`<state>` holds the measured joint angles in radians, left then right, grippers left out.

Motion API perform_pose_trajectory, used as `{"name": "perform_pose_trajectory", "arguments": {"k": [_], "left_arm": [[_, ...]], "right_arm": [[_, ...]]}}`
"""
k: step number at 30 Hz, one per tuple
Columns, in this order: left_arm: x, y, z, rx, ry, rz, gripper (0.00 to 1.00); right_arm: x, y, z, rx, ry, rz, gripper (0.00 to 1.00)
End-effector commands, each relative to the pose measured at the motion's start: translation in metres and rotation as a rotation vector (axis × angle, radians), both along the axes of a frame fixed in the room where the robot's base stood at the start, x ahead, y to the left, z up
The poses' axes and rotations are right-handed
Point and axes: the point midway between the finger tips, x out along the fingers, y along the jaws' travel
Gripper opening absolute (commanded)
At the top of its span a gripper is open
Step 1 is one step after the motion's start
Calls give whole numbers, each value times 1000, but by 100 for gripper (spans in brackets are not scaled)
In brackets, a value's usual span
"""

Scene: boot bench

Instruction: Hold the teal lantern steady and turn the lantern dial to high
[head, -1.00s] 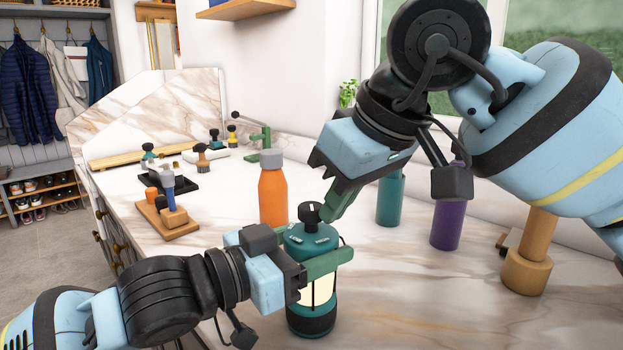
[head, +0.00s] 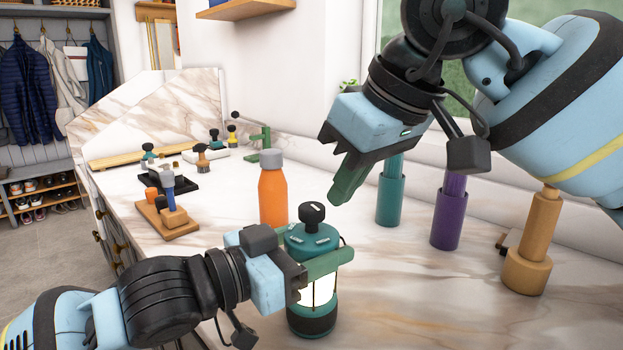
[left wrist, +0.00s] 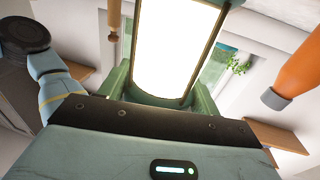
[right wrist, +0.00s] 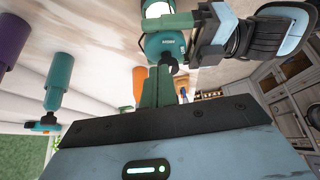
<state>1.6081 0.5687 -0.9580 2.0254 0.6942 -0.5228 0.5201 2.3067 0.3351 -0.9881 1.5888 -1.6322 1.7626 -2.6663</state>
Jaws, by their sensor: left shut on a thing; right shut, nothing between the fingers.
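The teal lantern (head: 311,318) stands upright on the bench, its light panel glowing bright white. It fills the top of the left wrist view (left wrist: 175,50). My left gripper (head: 325,262) is shut around the lantern's body just below its teal top. The black dial (head: 311,213) sits on top of the lantern. The right wrist view also shows the dial (right wrist: 167,60), beside a small label that seems to read HIGH. My right gripper (head: 346,198) is shut and empty, above and to the right of the dial, apart from it.
An orange bottle (head: 272,200) stands close behind the lantern. Teal (head: 390,203), purple (head: 446,220) and tan (head: 526,272) cylindrical things stand to the right. Brushes and a wooden block stand (head: 168,222) at the left. The front right marble top is clear.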

Motion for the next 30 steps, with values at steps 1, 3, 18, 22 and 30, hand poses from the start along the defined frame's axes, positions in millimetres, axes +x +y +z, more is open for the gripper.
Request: {"name": "perform_pose_trajectory", "arguments": {"k": [1, 3, 18, 22, 30], "left_arm": [[0, 0, 0, 1, 1, 1, 31], [1, 0, 0, 1, 1, 2, 31], [1, 1, 0, 1, 0, 3, 31], [1, 1, 0, 1, 0, 3, 31], [1, 1, 0, 1, 0, 2, 88]], "right_arm": [[0, 0, 6, 0, 0, 0, 0], [-1, 0, 13, 1, -1, 2, 0], [0, 0, 38, -1, 2, 1, 0], [0, 0, 38, -1, 2, 1, 0], [0, 0, 38, 0, 1, 1, 0]]}}
